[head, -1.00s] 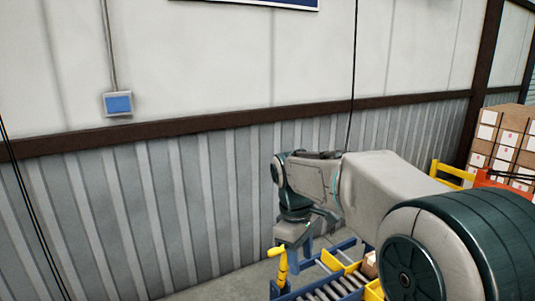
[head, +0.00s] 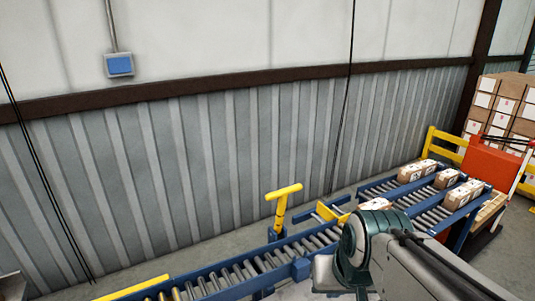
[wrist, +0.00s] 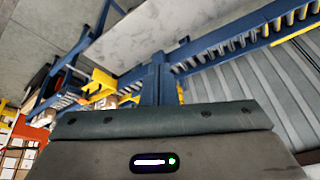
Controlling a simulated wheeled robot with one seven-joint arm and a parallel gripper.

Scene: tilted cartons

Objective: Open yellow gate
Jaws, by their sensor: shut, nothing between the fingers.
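Yellow parts (wrist: 103,84) by the conveyor also show in the wrist view; I cannot tell which is the gate there. My gripper's grey housing (wrist: 165,145) fills the bottom of the wrist view, shut and empty, its fingertips not visible. In the head view my arm covers the lower right and hides the gripper. I see no contact with the gate.
Several cartons (head: 412,171) lie on the far rollers, one near the gate. An orange machine (head: 488,162) and stacked boxes (head: 507,105) stand at the right. A corrugated wall (head: 190,180) runs behind. Floor between wall and conveyor looks clear.

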